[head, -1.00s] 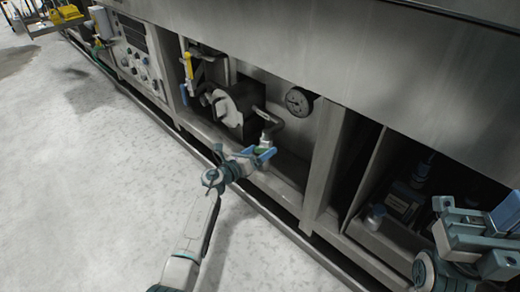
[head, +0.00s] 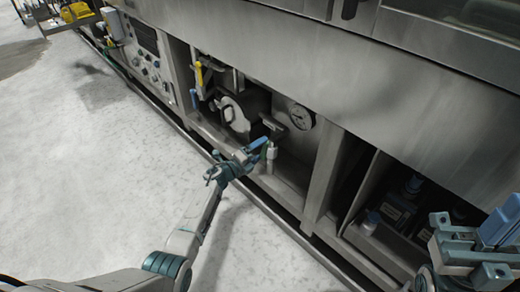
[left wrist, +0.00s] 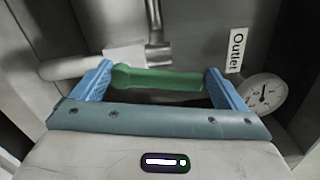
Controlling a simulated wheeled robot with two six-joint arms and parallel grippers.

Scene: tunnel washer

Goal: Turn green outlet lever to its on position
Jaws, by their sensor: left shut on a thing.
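The green outlet lever (left wrist: 157,79) lies roughly level across the left wrist view, between the two blue fingers of my left gripper (left wrist: 158,70). The left gripper is shut on the lever, a finger at each end of the part that shows. In the head view my left gripper (head: 262,147) reaches into the machine's open bay at a pipe fitting (head: 270,153); the lever is mostly hidden there by the fingers. My right gripper (head: 497,228) is at the right edge, away from the lever; its finger gap cannot be made out.
An "Outlet" label (left wrist: 237,50) and a round gauge (left wrist: 263,93) are close to the right finger. A yellow lever (head: 199,74) and a blue handle (head: 194,97) are farther left in the bay. Frame posts (head: 323,175) bound the bay; the floor (head: 110,190) in front is clear.

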